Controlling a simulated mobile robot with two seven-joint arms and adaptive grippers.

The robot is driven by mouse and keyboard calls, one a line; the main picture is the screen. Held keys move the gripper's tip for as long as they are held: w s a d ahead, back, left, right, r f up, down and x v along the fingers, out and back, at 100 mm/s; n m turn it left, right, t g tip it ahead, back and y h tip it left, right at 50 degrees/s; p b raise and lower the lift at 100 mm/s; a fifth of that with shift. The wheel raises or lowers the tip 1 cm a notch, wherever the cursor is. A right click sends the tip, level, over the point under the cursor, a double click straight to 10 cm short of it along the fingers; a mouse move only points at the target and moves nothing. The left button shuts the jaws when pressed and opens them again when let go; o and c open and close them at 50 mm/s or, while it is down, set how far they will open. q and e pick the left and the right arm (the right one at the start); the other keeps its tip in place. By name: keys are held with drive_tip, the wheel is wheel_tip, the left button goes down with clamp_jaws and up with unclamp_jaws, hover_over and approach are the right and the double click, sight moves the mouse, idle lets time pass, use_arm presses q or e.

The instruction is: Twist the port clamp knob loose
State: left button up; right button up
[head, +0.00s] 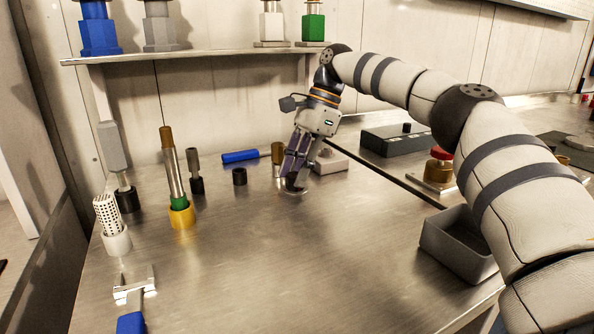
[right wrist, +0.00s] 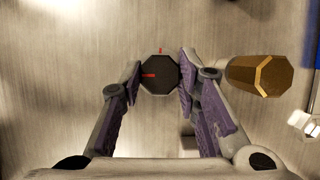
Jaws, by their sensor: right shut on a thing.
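A black, many-sided knob (right wrist: 158,74) with a red line on its top sits between the two fingers of my right gripper (right wrist: 160,76) in the right wrist view. Both finger pads touch its sides, so the gripper is shut on it. The red line points left in that view, and a separate red mark lies just beyond the knob's far edge. In the head view my right gripper (head: 292,182) reaches down at the middle of the steel bench, and its fingers mostly hide the knob. My left gripper is not in view.
A brass-topped post (head: 278,154) stands close beside the gripper; its brass top (right wrist: 260,76) shows right of the fingers. A blue-handled tool (head: 240,156) and a white block (head: 330,162) lie behind. A grey bin (head: 455,240) stands right. The front middle bench is clear.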

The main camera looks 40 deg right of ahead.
drive_tip(key=o, duration=1.2)
drive_tip(key=shift+c, duration=0.2)
drive_tip(key=v, duration=0.7)
drive_tip(key=shift+r, duration=0.2)
drive_tip(key=shift+d, duration=0.1)
